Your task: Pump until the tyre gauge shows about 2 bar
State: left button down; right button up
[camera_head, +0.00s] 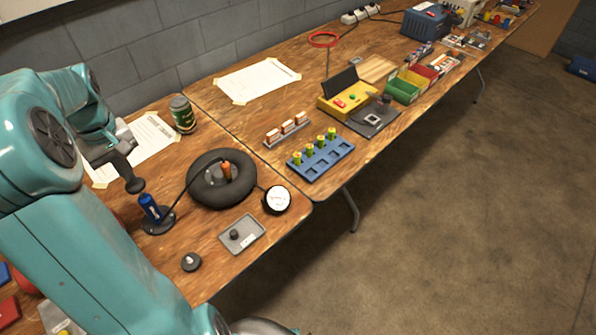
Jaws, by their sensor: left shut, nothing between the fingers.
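My left gripper (126,172) is shut and empty, pointing down just above the pump's black knob handle (135,185). I cannot tell whether it touches the handle. The pump (150,208) has a blue barrel on a round black base, and its handle stands above the barrel. A black hose runs from the pump to the black tyre (205,195), which lies flat on the bench. The round white gauge (277,199) sits right of the tyre by the bench edge; its needle is too small to read. My right gripper is not in view.
A grey tray (254,233) with a small black cap and a loose black cap (191,261) lie near the front edge. A dark green can (182,113) stands behind the tyre. A blue battery rack (321,160) and a yellow box (343,104) are farther right.

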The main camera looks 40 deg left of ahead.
aim_at(134, 183)
pick_arm(q)
jog(key=shift+f, duration=0.1)
dwell(0.3)
jog(key=shift+f+b, duration=1.55)
jog(key=shift+f, duration=0.45)
notch_tip(134, 183, up, 4)
jog(key=p, duration=0.3)
jog(key=shift+f, duration=0.4)
jog(key=shift+f+b, duration=1.1)
jog(key=shift+f, duration=0.45)
notch_tip(134, 183, up, 4)
jog(key=p, duration=0.3)
jog(key=shift+f, duration=0.35)
